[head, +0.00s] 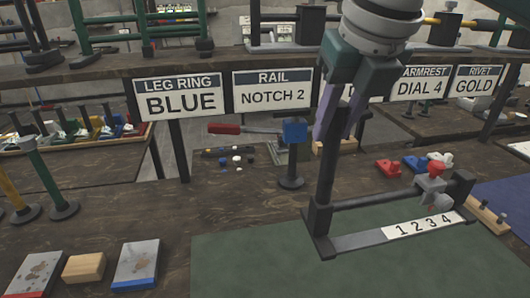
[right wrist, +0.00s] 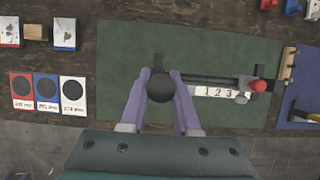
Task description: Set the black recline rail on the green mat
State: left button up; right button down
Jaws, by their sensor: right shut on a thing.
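The black recline rail (head: 385,202) has an upright post, a long bar, a number strip reading 1 2 3 4 and a red-knobbed slider near its right end. In the right wrist view the rail (right wrist: 210,78) extends rightward from the post. My right gripper (head: 338,125) is shut on the upper post, with its purple fingers on either side; it also shows in the right wrist view (right wrist: 160,76). The rail is upright over the green mat (head: 240,262), its foot at or very close to the surface; I cannot tell if they touch. My left gripper is not in view.
A blue-topped stand (head: 293,150) is behind the mat. Red, blue and white parts (head: 415,164) lie behind the rail. A wooden peg block (head: 490,216) and blue mat are at the right. Blocks (head: 136,264) lie to the left. The mat's left part is clear.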

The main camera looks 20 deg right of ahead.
aim_at(320, 216)
notch_tip(320, 216, down, 12)
jog(key=shift+d+f+b, duration=0.1)
jog(key=shift+f+b, duration=0.15)
jog(key=shift+b, duration=0.05)
jog(key=shift+f, duration=2.15)
jog(key=shift+f+b, duration=0.15)
jog(key=shift+b, duration=0.15)
jog(key=c, duration=0.6)
grip_release()
jog(key=shift+c, duration=0.2)
